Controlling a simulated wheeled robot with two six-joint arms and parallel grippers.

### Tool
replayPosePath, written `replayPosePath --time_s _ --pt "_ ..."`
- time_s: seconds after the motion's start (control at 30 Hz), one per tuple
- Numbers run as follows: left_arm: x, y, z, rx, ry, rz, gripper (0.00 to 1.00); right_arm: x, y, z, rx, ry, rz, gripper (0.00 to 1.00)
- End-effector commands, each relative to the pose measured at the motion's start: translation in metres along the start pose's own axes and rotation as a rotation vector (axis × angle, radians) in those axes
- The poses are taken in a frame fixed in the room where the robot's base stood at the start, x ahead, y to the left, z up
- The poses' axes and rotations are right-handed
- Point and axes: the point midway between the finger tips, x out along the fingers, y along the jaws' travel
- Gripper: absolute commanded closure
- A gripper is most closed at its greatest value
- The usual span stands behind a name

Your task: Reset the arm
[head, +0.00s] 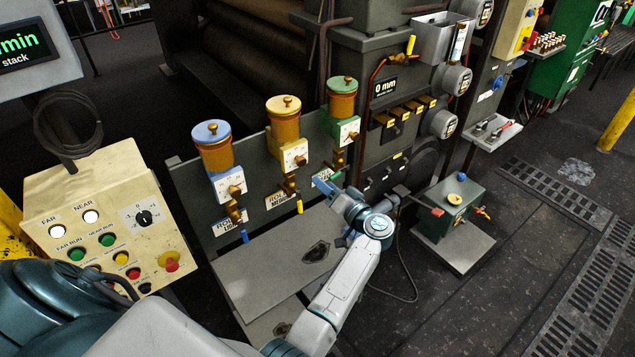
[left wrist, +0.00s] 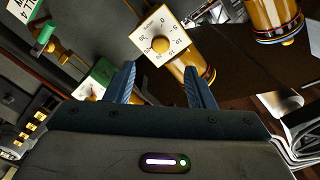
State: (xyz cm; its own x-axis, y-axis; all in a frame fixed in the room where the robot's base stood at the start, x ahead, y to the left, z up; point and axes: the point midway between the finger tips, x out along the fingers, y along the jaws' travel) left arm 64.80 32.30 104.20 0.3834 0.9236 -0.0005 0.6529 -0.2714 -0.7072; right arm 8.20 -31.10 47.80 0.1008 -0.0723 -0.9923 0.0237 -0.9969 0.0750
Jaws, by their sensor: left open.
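My left arm reaches from the bottom of the head view toward the machine. Its gripper (head: 326,184) is in front of the lower grey panel, just below the green-topped lubricator (head: 342,98). In the left wrist view the two blue fingers of the left gripper (left wrist: 163,82) stand apart with nothing held between them. My right gripper is not in view.
A cream control box (head: 105,215) with coloured buttons stands at the left. Blue-topped (head: 216,150) and yellow-topped (head: 284,125) lubricators stand along the panel. A grey plate (head: 265,275) lies below them. A green box (head: 446,208) stands right of my gripper. Dark floor at right is mostly open.

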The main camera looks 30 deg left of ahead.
Motion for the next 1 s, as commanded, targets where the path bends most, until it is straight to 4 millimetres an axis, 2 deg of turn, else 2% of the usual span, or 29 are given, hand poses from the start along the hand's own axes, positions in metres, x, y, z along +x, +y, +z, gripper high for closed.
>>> replayPosePath --time_s 0.17,0.67,0.77,0.87,0.97,1.0 --pt "-0.009 -0.001 0.0 0.001 0.0 -0.001 0.51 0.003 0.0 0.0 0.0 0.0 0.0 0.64" --pt "-0.008 0.002 0.003 0.0 0.007 -0.001 0.51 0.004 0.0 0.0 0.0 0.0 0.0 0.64" --pt "-0.009 0.015 0.016 -0.011 0.062 0.007 0.51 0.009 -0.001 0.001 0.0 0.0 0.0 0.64" --pt "-0.012 0.044 0.044 -0.04 0.18 0.05 0.51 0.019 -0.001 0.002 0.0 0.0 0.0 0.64" --pt "-0.023 0.087 0.089 -0.071 0.322 0.166 0.51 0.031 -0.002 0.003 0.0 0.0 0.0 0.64" --pt "-0.03 0.106 0.111 -0.081 0.37 0.234 0.51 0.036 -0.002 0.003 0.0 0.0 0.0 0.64"
